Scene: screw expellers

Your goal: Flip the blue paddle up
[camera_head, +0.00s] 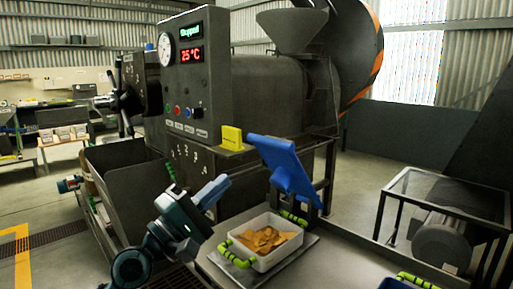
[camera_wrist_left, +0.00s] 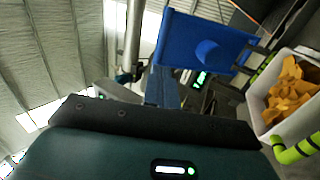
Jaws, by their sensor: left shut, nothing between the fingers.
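The blue paddle (camera_head: 284,168) is a flat panel mounted on the machine, tilted, its upper left end near the yellow block and its lower end above the white tray. It also shows in the left wrist view (camera_wrist_left: 190,40) as a blue panel with a round mark, just beyond my fingers. My left gripper (camera_head: 222,184) is shut and empty, to the left of the paddle and a little lower, with a visible gap between them in the head view. The left wrist view shows its fingers (camera_wrist_left: 162,88) pointing toward the paddle's lower left area.
A white tray (camera_head: 262,263) with green handles holds orange-brown chips below the paddle. A yellow block (camera_head: 231,138) sits on the machine (camera_head: 270,95). A dark hopper bin (camera_head: 128,180) is at left.

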